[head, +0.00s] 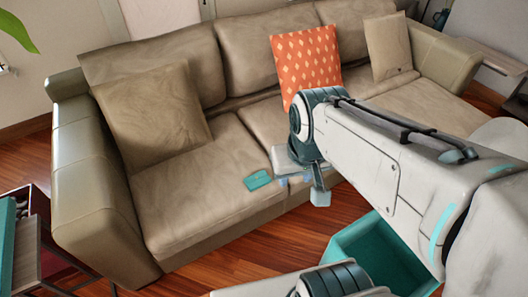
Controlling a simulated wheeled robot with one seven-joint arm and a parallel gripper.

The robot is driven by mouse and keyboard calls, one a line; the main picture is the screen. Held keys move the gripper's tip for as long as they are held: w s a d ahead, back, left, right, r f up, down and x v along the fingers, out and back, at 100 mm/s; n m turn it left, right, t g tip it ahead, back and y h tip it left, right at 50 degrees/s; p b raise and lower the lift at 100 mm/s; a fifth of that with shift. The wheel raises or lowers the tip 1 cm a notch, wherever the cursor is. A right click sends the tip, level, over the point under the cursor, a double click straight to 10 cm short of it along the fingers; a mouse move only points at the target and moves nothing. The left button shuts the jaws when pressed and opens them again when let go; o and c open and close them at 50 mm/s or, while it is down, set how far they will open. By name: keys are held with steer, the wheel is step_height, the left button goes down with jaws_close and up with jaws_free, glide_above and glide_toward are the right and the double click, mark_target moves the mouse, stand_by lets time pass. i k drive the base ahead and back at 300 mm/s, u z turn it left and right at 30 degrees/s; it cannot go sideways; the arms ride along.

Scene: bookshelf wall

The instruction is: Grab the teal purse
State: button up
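How high the gripper is above the seat is hard to tell.
The beige sofa (175,200) holds a tan cushion (150,115), an orange patterned cushion (306,62) and a beige cushion (388,47). A teal open bin (355,250) stands on the wooden floor below my arm. A small table (28,255) is at lower left.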

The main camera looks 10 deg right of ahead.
mark_target(256, 180)
steer(key=u, duration=1.25)
steer(key=i, duration=0.95)
steer(key=z, duration=2.4)
